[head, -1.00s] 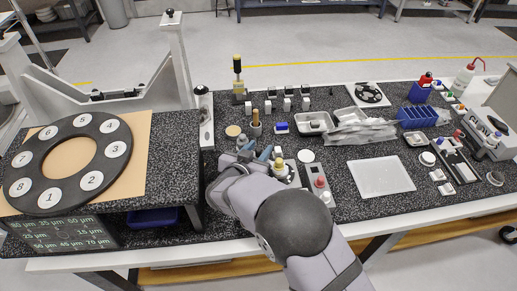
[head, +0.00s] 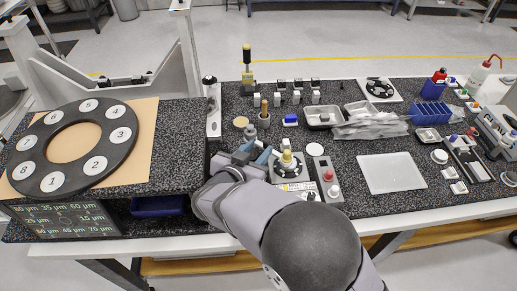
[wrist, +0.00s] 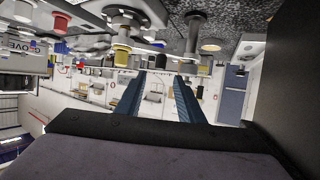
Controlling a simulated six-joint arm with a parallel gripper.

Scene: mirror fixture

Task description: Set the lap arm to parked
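I cannot tell for certain which part is the lap arm. A small round machine (head: 291,171) with a yellow-topped post (head: 287,158) stands on the speckled bench, right of my gripper. A grey upright bar with a black knob (head: 210,80) stands behind, by the raised shelf. My gripper (head: 256,151) has its blue fingers apart just left of the yellow-topped post. In the wrist view, nothing shows between the spread fingers (wrist: 157,98). The yellow knob (wrist: 122,57) shows left of them there. My forearm hides part of the bench front.
A control box with a red button (head: 333,190) stands just right of the round machine. A wooden-handled tool (head: 264,112) stands behind my gripper. The numbered black ring (head: 123,160) lies on the raised shelf at left. A white tray (head: 390,172) is farther right.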

